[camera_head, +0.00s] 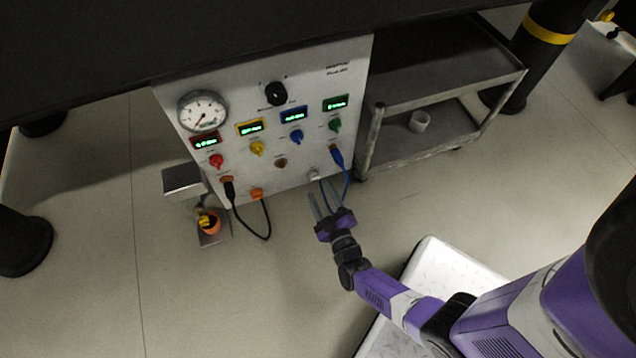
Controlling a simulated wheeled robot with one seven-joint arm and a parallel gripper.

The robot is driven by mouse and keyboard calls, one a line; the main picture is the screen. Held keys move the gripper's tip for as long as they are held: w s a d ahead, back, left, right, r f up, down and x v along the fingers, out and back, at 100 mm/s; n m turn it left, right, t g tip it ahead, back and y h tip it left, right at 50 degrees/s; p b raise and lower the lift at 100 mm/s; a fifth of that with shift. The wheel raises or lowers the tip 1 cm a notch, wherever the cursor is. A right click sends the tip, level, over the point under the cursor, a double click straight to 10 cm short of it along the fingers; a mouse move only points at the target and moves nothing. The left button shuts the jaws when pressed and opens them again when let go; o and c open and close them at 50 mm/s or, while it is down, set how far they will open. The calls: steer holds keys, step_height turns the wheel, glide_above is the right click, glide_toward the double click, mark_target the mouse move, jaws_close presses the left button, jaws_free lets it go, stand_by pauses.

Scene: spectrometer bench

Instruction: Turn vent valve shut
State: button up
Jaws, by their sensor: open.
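A light grey upright panel (215,95) carries a gauge, displays and several knobs. No readable label tells me which fitting is the vent valve. A black knob (276,94) sits at the upper middle. Red (216,161), yellow (257,148), blue (296,137) and green (335,125) knobs sit below the displays. A small pale fitting (314,175) is low on the right, and an orange one (256,194) is at the lower edge. My gripper (318,191) is open, with its fingers pointing up just below the pale fitting. I see nothing between them; contact cannot be told.
A blue cable (347,180) hangs from the panel close beside my gripper. A black cable (268,222) loops at the lower left. A grey cart (440,85) with a white cup (419,121) stands right. A small stand (184,180) is left.

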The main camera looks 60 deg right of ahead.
steer(key=v, duration=0.3)
steer(key=shift+s+a+p, duration=0.15)
steer(key=shift+s+p, duration=0.05)
steer(key=shift+p, duration=0.1)
stand_by(0.4)
